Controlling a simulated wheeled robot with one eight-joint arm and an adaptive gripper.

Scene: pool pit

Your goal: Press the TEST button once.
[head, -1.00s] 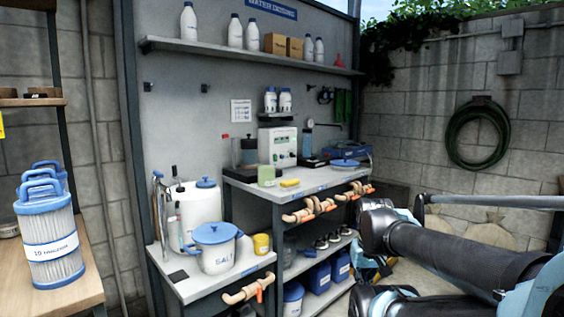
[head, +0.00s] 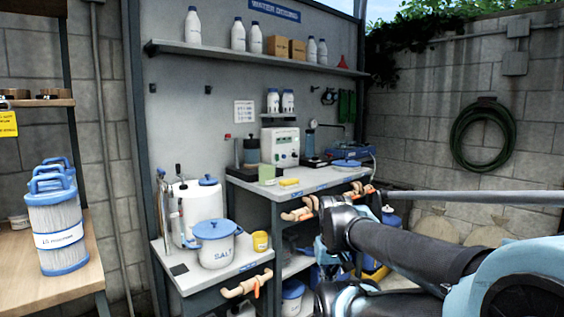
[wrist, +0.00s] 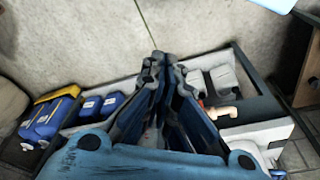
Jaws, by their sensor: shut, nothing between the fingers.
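A white box-shaped device (head: 280,147) with small controls on its front stands on the grey workbench (head: 262,189) in the head view. Its labels are too small to read, so I cannot tell which control is the TEST button. My gripper (wrist: 162,62) shows in the wrist view, its two fingers shut together with nothing between them. It points down past the bench toward the wall and floor, apart from the device. In the head view my arm reaches in from the right, below and right of the device. The device is not clearly seen in the wrist view.
Orange-handled pipe fittings (head: 322,203) stick out along the bench front. A lower table (head: 200,281) holds a blue-lidded SALT pot (head: 214,248) and a yellow tub (head: 261,241). Blue containers (wrist: 112,104) stand low in the wrist view. A shelf (head: 240,55) runs above the bench.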

